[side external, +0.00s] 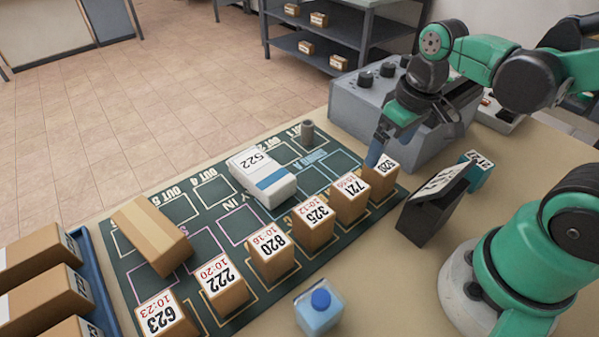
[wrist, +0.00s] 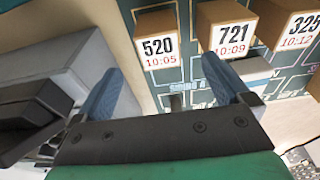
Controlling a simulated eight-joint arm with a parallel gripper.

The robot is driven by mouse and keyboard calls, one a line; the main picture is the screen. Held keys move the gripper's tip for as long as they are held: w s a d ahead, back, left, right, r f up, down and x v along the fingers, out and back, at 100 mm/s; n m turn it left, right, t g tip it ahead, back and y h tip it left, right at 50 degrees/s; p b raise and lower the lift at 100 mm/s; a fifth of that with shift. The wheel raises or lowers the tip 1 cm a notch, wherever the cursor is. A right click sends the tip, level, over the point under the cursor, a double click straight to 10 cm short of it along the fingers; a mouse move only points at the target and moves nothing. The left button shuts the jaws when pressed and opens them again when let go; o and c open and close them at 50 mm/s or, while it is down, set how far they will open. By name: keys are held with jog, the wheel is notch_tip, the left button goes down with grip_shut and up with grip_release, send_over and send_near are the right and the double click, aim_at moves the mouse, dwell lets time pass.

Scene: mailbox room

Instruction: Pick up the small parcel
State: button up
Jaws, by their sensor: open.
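Several small brown boxes with number labels stand in a row on the dark green mat (side external: 205,190); which one is the small parcel I cannot tell. They include 520 (side external: 381,182), 721 (side external: 350,200), 325 (side external: 313,226) and 820 (side external: 272,258). A white parcel labelled 522 (side external: 262,178) and a longer brown parcel (side external: 150,234) also lie on the mat. My gripper (side external: 375,152) is open above the mat's right end, close to box 520. In the wrist view, box 520 (wrist: 157,48) shows beyond the gap between my blue fingers (wrist: 162,68), with 721 (wrist: 229,27) to its right.
A grey control box with knobs (side external: 385,105) stands behind my gripper. A dark label holder (side external: 432,208), a teal item (side external: 478,168) and a blue-capped bottle (side external: 320,310) are nearby. A blue tray (side external: 95,278) with brown boxes is at left.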

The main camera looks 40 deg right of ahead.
aim_at(383, 164)
jog(key=shift+w+f, duration=0.2)
jog(key=shift+f, duration=1.2)
jog(key=shift+w+f, duration=0.15)
jog(key=shift+f, duration=1.25)
jog(key=c, duration=1.4)
jog(key=shift+c, duration=0.2)
jog(key=shift+r, duration=0.1)
